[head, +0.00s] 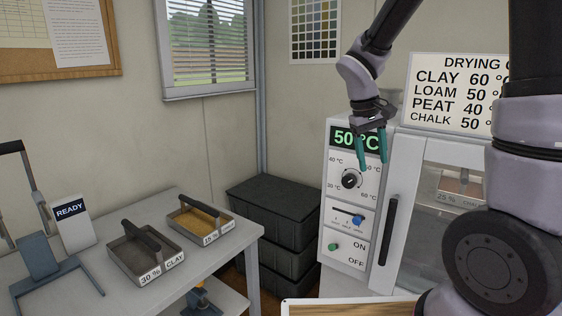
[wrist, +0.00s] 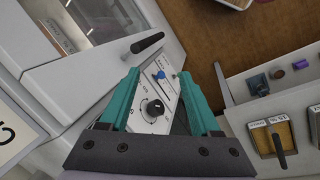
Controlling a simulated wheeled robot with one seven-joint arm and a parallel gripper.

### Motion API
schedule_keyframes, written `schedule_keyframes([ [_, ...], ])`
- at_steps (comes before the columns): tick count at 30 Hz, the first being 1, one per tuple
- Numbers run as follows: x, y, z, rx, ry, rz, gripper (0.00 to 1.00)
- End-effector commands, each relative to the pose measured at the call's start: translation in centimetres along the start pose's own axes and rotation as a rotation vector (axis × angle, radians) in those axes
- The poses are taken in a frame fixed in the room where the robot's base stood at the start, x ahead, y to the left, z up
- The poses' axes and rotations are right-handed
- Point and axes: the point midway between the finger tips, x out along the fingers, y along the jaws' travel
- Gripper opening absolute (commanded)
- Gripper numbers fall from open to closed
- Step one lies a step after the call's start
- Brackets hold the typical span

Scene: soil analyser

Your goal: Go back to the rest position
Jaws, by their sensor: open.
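My gripper (head: 371,152) hangs in front of the oven's control panel in the head view, its two teal fingers apart and nothing between them. In the wrist view my open gripper (wrist: 160,92) frames the panel with its dark dial. The drying oven (head: 402,200) has a display reading 50 °C, a black temperature knob (head: 351,180), a blue knob (head: 358,221) and a green button (head: 333,246) by ON and OFF. Its door with a black handle (head: 388,230) looks shut. A tray labelled 25 % (head: 460,198) shows behind the glass. I cannot tell whether the fingers touch the panel.
A table on the left holds a tray labelled 30 % CLAY (head: 122,258), a tray labelled 15 % (head: 232,232) and a device reading READY (head: 74,232). Black crates (head: 275,205) are stacked between table and oven. A drying chart (head: 440,68) stands atop the oven.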

Motion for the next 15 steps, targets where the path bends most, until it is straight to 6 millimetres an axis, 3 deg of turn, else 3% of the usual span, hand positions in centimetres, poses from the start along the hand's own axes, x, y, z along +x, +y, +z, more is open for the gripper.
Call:
schedule_keyframes([
  [1,-1.7,0.8,1.1,0.065,0.040,-0.045,0.64],
  [6,-6.2,2.0,4.6,0.253,0.161,-0.183,0.64],
  [15,-12.7,2.7,10.6,0.539,0.401,-0.383,0.64],
])
